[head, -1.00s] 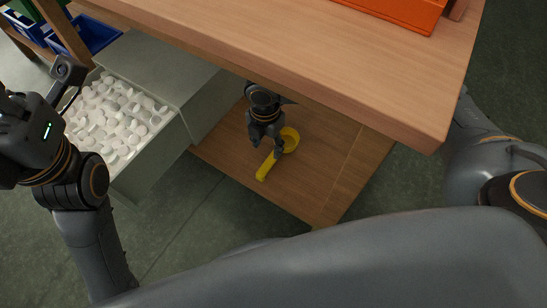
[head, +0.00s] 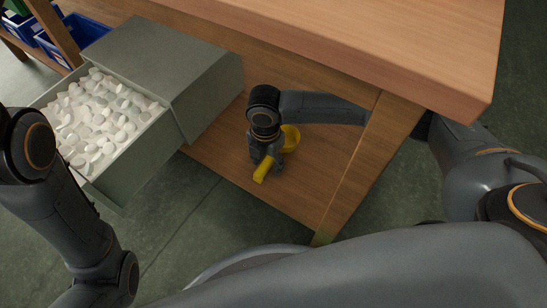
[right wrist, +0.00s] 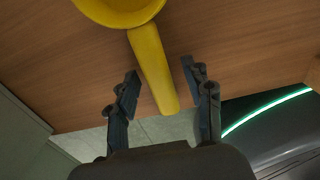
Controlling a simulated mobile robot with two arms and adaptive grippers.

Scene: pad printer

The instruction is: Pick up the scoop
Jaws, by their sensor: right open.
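The yellow scoop (head: 291,138) lies on the wooden lower shelf under the table. Its bowl is toward the back and its handle points toward the shelf's front edge. My right gripper (head: 264,165) is over the handle and hides part of it. In the right wrist view, the open fingers (right wrist: 161,77) stand on either side of the scoop's handle (right wrist: 153,67), with a gap on both sides. The bowl is cut off by the top of that view. My left arm shows at the left of the head view, but its gripper is out of frame.
The wooden tabletop (head: 400,45) overhangs the shelf (head: 315,185). A grey drawer box (head: 205,75) with an open bin of white caps stands left of the scoop. A table leg (head: 365,165) is on the right. Blue bins (head: 85,38) are at the back left.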

